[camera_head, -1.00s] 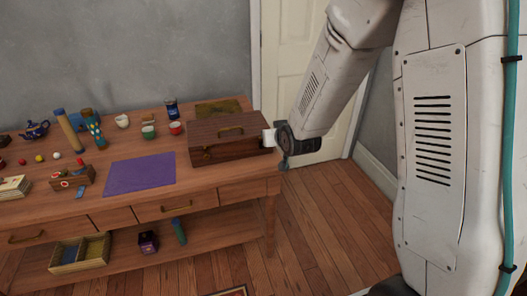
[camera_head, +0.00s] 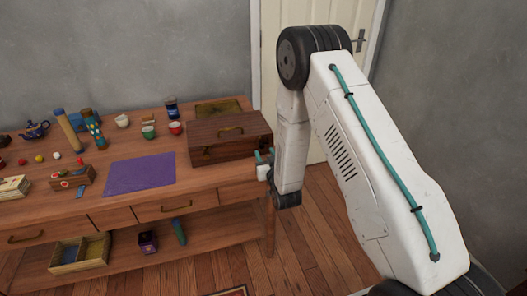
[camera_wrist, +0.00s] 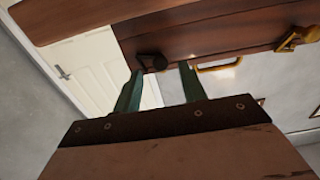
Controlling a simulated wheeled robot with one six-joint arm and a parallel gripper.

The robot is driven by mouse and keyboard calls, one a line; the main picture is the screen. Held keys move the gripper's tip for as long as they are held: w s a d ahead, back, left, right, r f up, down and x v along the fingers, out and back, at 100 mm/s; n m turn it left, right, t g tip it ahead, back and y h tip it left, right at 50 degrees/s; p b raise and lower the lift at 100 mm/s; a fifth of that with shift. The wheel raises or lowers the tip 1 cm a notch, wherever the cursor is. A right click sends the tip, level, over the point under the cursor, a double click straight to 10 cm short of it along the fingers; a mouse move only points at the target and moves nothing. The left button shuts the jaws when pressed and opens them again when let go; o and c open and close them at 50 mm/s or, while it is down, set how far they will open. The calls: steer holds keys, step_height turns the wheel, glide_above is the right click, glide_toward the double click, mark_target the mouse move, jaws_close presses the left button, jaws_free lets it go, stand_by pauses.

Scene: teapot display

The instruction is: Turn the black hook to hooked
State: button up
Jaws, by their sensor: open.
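The black hook (camera_wrist: 152,62) shows in the wrist view as a small dark piece on the side of the brown wooden box (camera_wrist: 215,32). In the head view I cannot make the hook out. The wooden box stands at the table's right end in the head view (camera_head: 235,146). My gripper (camera_head: 264,157) is beside the box's right end. In the wrist view my gripper (camera_wrist: 161,70) is open, with one teal finger on each side of the hook. I cannot tell whether either finger touches it.
A brass latch (camera_wrist: 298,38) and a brass handle (camera_wrist: 218,67) show on or near the box. A purple mat (camera_head: 140,173) lies left of the box. Cups, a teapot (camera_head: 35,129) and other small things stand further left. A door (camera_head: 275,50) is behind my arm.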

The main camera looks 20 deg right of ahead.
steer(key=shift+w, duration=1.45)
jaws_close()
steer(key=shift+n, duration=0.3)
steer(key=n, duration=1.2)
steer(key=shift+n, duration=0.3)
